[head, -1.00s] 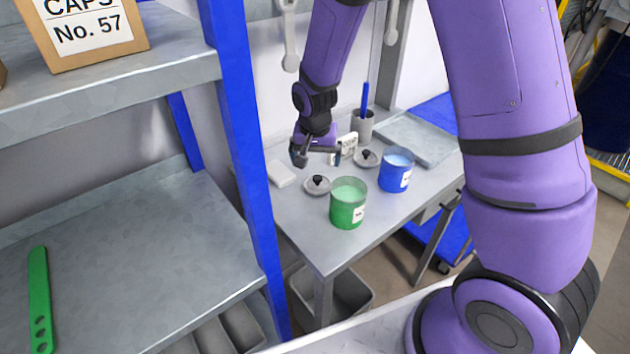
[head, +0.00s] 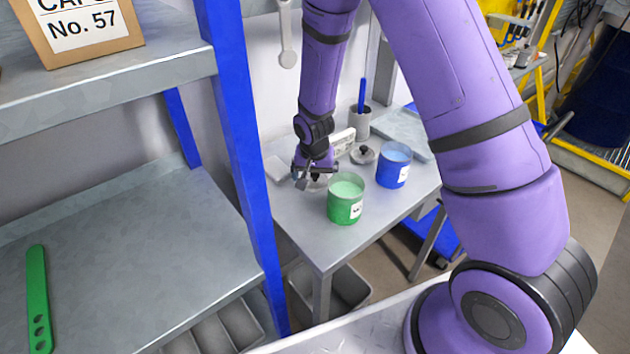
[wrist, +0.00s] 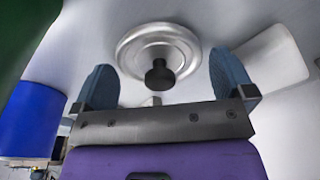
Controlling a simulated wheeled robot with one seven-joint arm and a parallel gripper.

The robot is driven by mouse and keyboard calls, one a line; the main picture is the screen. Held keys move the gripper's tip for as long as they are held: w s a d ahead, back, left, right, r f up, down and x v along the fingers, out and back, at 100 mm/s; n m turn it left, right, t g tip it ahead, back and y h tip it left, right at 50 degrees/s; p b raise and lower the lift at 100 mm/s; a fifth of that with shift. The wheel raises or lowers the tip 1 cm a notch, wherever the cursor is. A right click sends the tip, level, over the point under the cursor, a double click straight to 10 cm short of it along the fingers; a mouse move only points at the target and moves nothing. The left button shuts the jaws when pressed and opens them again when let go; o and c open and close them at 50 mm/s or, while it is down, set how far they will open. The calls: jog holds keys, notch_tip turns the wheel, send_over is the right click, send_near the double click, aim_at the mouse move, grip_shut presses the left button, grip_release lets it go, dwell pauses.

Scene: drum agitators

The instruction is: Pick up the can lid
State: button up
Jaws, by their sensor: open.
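A round grey metal can lid with a black knob (wrist: 157,42) lies on the table, between and just beyond my fingers in the wrist view. My gripper (wrist: 162,68) is open and empty, with one blue-padded finger on each side of the knob. I cannot tell the exact height above the lid. A green can (head: 345,200) and a blue can (head: 394,166) stand open on the table.
The green can is close to the gripper. A blue shelf post (head: 245,160) stands at the left.

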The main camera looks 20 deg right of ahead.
jog(key=shift+c, duration=0.2)
jog(key=c, duration=0.7)
jog(key=shift+o, duration=0.2)
